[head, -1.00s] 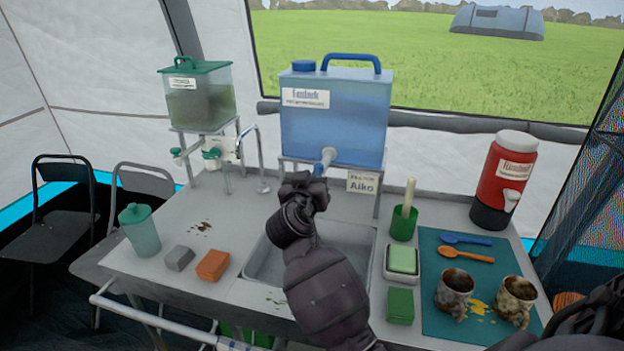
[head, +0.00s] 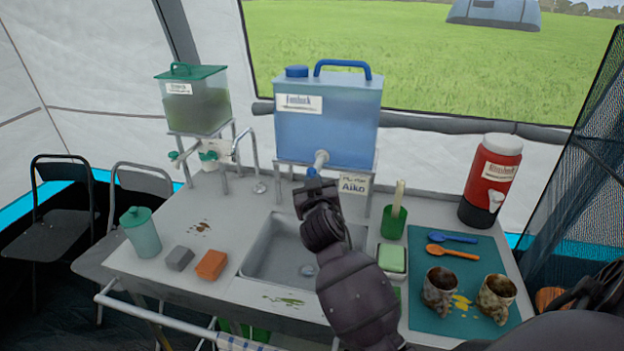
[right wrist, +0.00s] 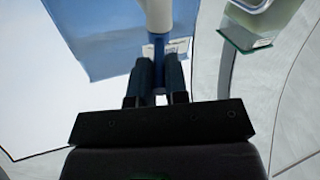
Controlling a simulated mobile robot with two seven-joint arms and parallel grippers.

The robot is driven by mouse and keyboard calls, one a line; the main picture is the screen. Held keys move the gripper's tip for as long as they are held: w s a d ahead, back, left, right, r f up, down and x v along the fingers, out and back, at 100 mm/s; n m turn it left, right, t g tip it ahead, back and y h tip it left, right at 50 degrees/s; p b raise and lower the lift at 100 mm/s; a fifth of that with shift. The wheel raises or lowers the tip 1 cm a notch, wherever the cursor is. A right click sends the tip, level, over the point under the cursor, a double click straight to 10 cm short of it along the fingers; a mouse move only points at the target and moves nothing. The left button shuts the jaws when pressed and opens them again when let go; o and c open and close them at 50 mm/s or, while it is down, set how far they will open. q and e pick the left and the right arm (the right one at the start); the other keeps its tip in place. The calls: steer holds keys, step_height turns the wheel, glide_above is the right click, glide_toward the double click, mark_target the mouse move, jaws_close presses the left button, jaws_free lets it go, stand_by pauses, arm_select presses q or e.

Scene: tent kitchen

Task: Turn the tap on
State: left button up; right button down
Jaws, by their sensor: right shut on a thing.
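A blue water container (head: 328,130) stands on a rack behind the sink (head: 285,250). Its white tap (head: 321,158) points out over the sink, with a small blue lever (head: 311,172) below it. My right gripper (head: 314,188) is at the tap, partly hidden by its own wrist. In the right wrist view the white tap (right wrist: 158,14) comes down from the top, and the blue lever (right wrist: 159,62) stands between the two fingers of my right gripper (right wrist: 157,75), which is shut on it. I see no water running. My left gripper is not in view.
A green-lidded dispenser (head: 197,100) and a curved metal faucet (head: 250,150) stand at left. A green cup with a brush (head: 393,222), a sponge (head: 391,258) and two mugs (head: 439,290) are at right. A red jug (head: 490,180) stands behind them.

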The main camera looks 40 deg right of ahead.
steer(key=c, duration=1.1)
jaws_free()
steer(key=shift+c, duration=0.2)
steer(key=v, duration=1)
steer(key=shift+s+a+b, duration=0.15)
steer(key=shift+s+b, duration=0.2)
steer(key=shift+b, duration=0.1)
